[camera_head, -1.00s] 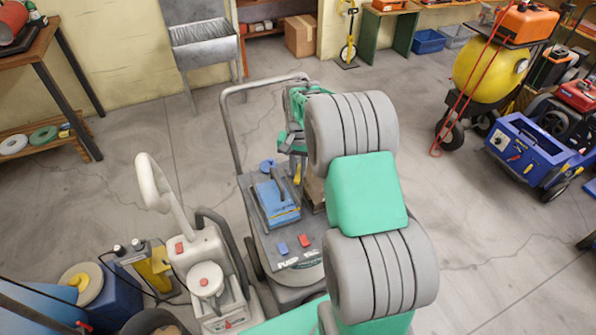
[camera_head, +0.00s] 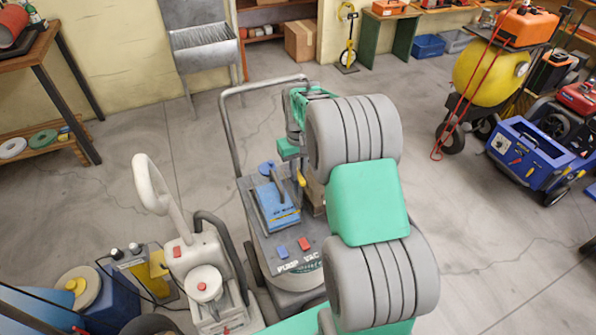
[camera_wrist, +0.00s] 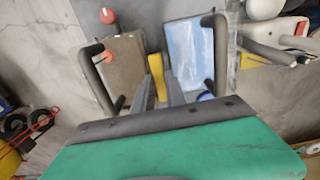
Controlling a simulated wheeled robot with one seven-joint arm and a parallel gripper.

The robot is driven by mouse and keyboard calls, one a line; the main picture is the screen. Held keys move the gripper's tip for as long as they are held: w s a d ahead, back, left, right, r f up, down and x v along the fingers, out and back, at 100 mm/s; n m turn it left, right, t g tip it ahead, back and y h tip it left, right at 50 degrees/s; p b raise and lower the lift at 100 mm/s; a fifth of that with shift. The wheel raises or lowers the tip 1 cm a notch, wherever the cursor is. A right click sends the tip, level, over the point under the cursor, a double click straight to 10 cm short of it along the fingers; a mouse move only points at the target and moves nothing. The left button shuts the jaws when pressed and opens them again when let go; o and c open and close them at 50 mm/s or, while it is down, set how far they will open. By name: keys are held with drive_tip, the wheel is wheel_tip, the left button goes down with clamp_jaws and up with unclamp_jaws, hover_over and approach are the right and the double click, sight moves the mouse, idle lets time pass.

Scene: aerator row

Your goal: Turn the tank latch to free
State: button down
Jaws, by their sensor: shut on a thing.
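The floor machine (camera_head: 262,240) has a grey deck with a blue lid (camera_head: 276,206) in head view. A small yellow piece (camera_head: 301,179), which looks like the tank latch, stands at the lid's far right. My gripper (camera_head: 296,172) reaches down over it, partly hidden behind my arm. In the wrist view, the two grey fingers of my gripper (camera_wrist: 160,78) close about a yellow piece (camera_wrist: 157,66), between the blue lid (camera_wrist: 189,58) and a brown lid (camera_wrist: 127,68). The exact contact and the latch's base are hidden.
The machine's grey push handle (camera_head: 232,110) arches behind my gripper. A pale machine with a looped handle (camera_head: 150,185) stands close on the left. A blue cart (camera_head: 530,150) stands far right. Open floor lies behind and to the right.

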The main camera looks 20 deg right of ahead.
idle(0.3)
drive_tip(key=c, duration=1.4)
unclamp_jaws()
drive_tip(key=shift+o, duration=0.2)
wheel_tip(320, 180, up, 8)
drive_tip(key=shift+f+b, duration=0.1)
drive_tip(key=shift+b, duration=0.45)
drive_tip(key=s+a+r+t, duration=0.2)
drive_tip(key=s+a+r, duration=0.5)
drive_tip(key=s, duration=0.4)
drive_tip(key=s+a+f, duration=0.1)
drive_tip(key=s+a, duration=0.1)
drive_tip(key=s, duration=0.3)
drive_tip(key=s+a+f+t, duration=0.1)
drive_tip(key=s+a+f, duration=0.1)
drive_tip(key=s, duration=0.3)
drive_tip(key=shift+a, duration=0.3)
